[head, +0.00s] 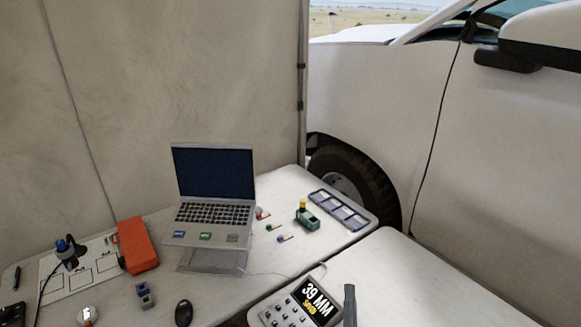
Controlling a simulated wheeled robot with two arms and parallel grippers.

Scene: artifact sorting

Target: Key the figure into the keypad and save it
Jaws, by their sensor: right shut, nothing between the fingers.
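The keypad (270,316) lies at the front edge of the view on the right-hand white table, with its grey keys at the left and a black screen (316,300) at the right. The screen reads "39 MM" in white, with a small yellow word under it that is hard to read. My right gripper (350,302) shows as a narrow dark grey upright shape just right of the screen. It is shut and empty; I cannot tell whether it touches the keypad. The lower part of the keypad is cut off by the frame. My left gripper is not in view.
An open laptop (214,187) stands on a clear riser. Near it are an orange case (137,245), a green device with a yellow top (306,217), a blue compartment tray (340,211) and a black mouse (184,313). The right table (420,285) is largely bare.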

